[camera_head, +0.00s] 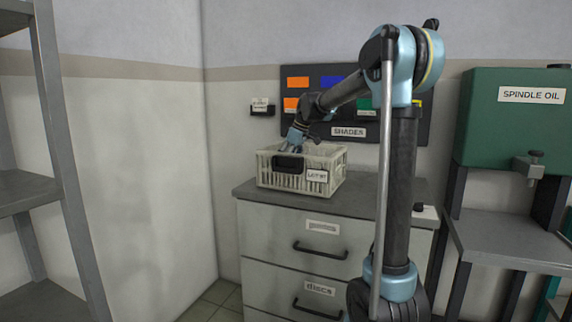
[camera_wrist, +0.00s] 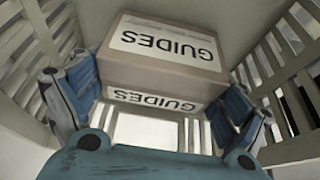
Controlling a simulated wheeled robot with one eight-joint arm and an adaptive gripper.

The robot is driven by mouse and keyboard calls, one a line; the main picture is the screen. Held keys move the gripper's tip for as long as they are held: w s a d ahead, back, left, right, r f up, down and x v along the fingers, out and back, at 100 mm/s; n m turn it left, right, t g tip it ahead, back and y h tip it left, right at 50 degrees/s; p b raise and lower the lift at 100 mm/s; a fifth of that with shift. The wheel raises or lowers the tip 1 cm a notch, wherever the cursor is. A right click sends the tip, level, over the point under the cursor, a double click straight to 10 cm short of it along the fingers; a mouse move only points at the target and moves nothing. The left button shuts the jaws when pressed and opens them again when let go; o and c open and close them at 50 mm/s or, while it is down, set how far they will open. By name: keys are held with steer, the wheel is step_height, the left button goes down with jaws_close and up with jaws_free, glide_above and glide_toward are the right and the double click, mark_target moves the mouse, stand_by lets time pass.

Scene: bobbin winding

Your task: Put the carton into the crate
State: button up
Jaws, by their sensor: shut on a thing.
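The crate (camera_head: 334,181) is a pale slatted box on top of a grey drawer cabinet in the head view. My gripper (camera_head: 294,143) reaches down into it from above, and its fingers are partly hidden by the crate's front wall. In the wrist view the carton (camera_wrist: 165,77) is a brown box with white labels reading GUIDES. My gripper's fingers (camera_wrist: 160,95) are on its two sides, shut on it. The crate's slatted walls (camera_wrist: 283,60) surround the carton on both sides. I cannot tell whether the carton touches the crate floor. The carton is hidden in the head view.
The cabinet (camera_head: 320,245) has labelled drawers with black handles, and its top is clear right of the crate. A SHADES board (camera_head: 380,130) hangs behind. A green spindle oil tank (camera_head: 510,130) stands at right. A grey metal shelf (camera_head: 50,150) stands at left.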

steer(key=shift+f, duration=0.2)
steer(key=o, duration=0.9)
steer(key=shift+c, duration=0.2)
steer(key=shift+r, duration=0.6)
steer(key=v, duration=1.2)
steer(key=shift+d, duration=0.1)
